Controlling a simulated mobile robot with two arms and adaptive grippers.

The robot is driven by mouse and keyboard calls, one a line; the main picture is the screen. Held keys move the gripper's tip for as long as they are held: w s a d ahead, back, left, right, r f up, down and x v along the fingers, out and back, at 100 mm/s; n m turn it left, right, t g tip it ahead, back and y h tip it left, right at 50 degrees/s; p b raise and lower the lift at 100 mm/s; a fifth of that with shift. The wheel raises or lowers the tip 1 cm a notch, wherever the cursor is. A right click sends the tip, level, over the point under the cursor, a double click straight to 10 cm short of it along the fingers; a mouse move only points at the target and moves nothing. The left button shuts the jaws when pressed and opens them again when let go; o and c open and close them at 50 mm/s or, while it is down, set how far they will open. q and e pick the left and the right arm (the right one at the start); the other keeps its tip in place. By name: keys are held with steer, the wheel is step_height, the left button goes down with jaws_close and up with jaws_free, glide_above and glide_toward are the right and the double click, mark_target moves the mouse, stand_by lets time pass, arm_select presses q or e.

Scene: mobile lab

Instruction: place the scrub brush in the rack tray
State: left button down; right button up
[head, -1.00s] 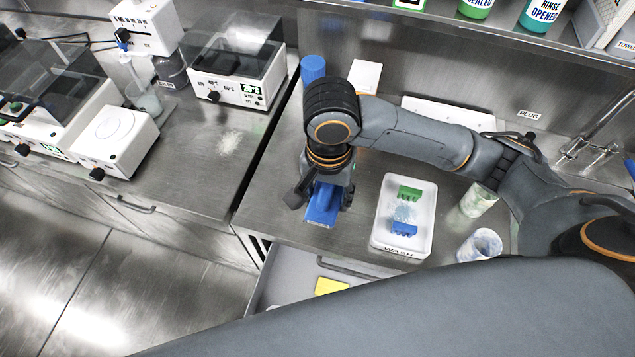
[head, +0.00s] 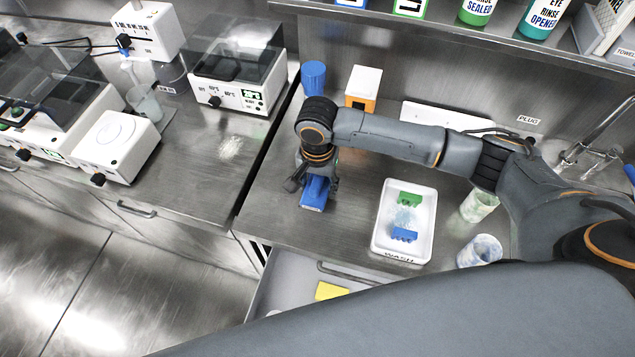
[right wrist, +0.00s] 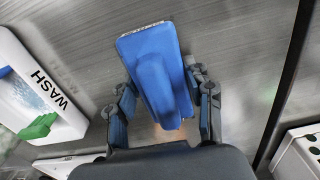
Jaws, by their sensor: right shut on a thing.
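The blue scrub brush (head: 315,193) is over the steel counter, left of the white tray. My right gripper (head: 312,182) points down and is shut on it. In the right wrist view the brush (right wrist: 155,70) sits between the two fingers of the gripper (right wrist: 162,108), its raised blue grip facing the camera. I cannot tell whether its underside touches the counter. A white tray marked WASH (head: 425,235) lies to the right, with a green piece (head: 404,199) and a blue piece (head: 404,235) in it. My left gripper is not in view.
A blue cup (head: 313,76) and an orange-and-white box (head: 363,88) stand behind my right arm. Two cups (head: 479,204) (head: 479,251) stand right of the tray. An open drawer (head: 285,285) with a yellow item (head: 331,291) is below the counter edge. A gap separates the left counter.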

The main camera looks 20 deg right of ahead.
steer(key=o, duration=0.9)
steer(key=shift+f, duration=0.1)
steer(key=shift+o, duration=1)
